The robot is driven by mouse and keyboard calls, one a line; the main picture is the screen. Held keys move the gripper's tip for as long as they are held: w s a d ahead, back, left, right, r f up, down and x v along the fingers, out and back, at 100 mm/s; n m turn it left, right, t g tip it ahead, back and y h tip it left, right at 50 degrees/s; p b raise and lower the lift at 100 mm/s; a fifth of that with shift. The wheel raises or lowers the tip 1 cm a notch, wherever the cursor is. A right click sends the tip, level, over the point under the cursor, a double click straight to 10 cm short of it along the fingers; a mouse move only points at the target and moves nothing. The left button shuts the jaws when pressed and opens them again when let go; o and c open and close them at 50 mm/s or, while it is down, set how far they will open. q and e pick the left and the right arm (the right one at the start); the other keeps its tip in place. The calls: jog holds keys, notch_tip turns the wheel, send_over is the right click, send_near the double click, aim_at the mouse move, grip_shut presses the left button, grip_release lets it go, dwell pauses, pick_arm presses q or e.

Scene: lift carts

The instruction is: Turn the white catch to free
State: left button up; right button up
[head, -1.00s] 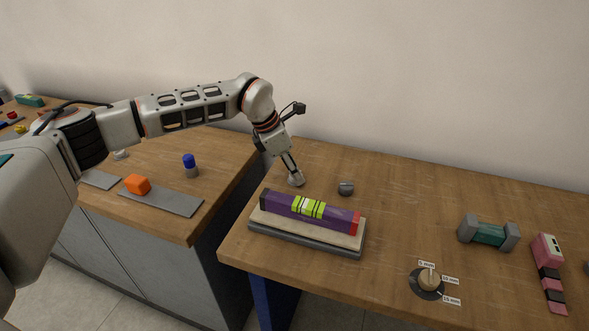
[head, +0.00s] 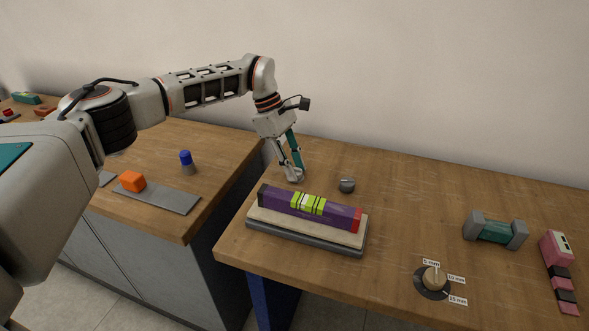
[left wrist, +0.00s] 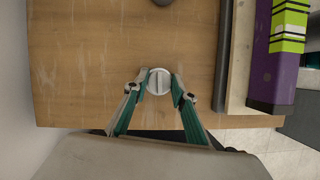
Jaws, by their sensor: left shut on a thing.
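The white catch (left wrist: 159,82) is a small round disc with a raised bar across it, on the wooden table top. In the left wrist view the bar runs up and down the picture, between the fingertips. My left gripper (left wrist: 159,84) is shut on the catch, one fingertip on each side. In the head view my left gripper (head: 294,175) points down to the table just behind the purple level, and its fingers mostly hide the catch. Whether the catch stands at free cannot be read, as no marking shows. My right gripper is in neither view.
A purple level (head: 335,214) lies on a layered base (head: 262,229) close in front of the gripper. A grey knob (head: 347,185) stands to the right. A dial (head: 434,280), a teal dumbbell (head: 495,232) and a pink tool (head: 556,250) lie farther right.

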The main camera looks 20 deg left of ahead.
pick_arm(q)
jog(key=shift+m, duration=0.3)
dwell(0.4)
jog(key=o, duration=1.1)
jog(key=v, duration=1.2)
jog(key=shift+w+d, duration=0.15)
jog(key=shift+w, duration=0.05)
